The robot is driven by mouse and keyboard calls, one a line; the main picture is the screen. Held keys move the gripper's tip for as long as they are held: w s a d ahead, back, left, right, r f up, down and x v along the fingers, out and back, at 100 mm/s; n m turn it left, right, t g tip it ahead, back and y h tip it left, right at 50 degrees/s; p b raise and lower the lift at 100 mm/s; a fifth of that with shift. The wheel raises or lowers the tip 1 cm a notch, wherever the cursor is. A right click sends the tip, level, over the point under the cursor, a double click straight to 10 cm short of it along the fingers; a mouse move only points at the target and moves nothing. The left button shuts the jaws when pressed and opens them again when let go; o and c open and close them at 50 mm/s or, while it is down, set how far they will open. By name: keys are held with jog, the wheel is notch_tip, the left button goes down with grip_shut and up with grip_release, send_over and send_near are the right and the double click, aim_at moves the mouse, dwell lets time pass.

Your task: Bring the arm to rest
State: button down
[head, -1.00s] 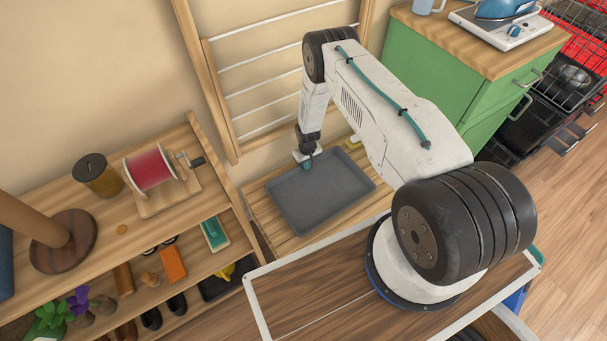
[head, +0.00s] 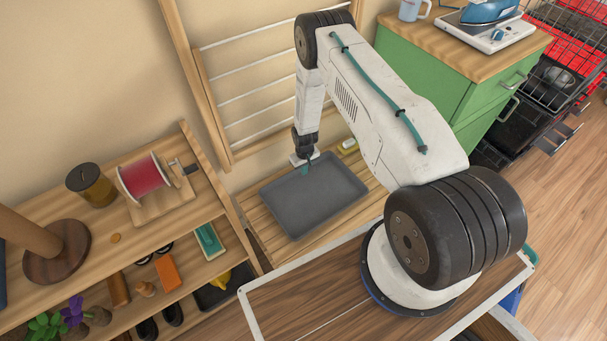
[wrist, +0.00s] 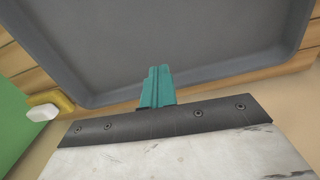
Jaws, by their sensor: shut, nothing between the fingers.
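My gripper (head: 305,170) hangs at the end of my white arm, pointing down over the back edge of a dark grey tray (head: 312,203). In the wrist view its teal fingers (wrist: 157,86) are together with nothing between them. The tray looks empty and lies on a slatted wooden bench; it also fills the top of the wrist view (wrist: 190,40). I cannot tell whether the fingertips touch the tray.
A yellow-and-white block (head: 347,146) lies beside the tray. A wooden shelf (head: 130,222) with a red spool (head: 143,176) stands at the left. A green cabinet (head: 425,80) bearing an iron (head: 490,11) stands at the right.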

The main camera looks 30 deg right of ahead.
jog(key=shift+d+r, duration=0.1)
jog(key=shift+r, duration=2.3)
jog(key=s+a+r+g, duration=0.1)
jog(key=s+r+g, duration=0.15)
jog(key=s, duration=0.45)
jog(key=s+a+r+g, duration=0.1)
jog(key=s+r, duration=0.2)
jog(key=r, duration=1)
jog(key=s+a+r+m, duration=0.1)
jog(key=s+r, duration=0.2)
jog(key=r, duration=1)
jog(key=s+a+r+g, duration=0.1)
jog(key=s+r, duration=0.2)
jog(key=r, duration=1)
jog(key=s+a+r+t, duration=0.1)
jog(key=s+r+t, duration=0.1)
jog(key=s+r, duration=0.8)
jog(key=s+a+r+t, duration=0.2)
jog(key=s+r+t, duration=0.1)
jog(key=s+r, duration=0.7)
jog(key=shift+a+r+t, duration=0.25)
jog(key=shift+r+t, duration=0.1)
jog(key=shift+r, duration=0.45)
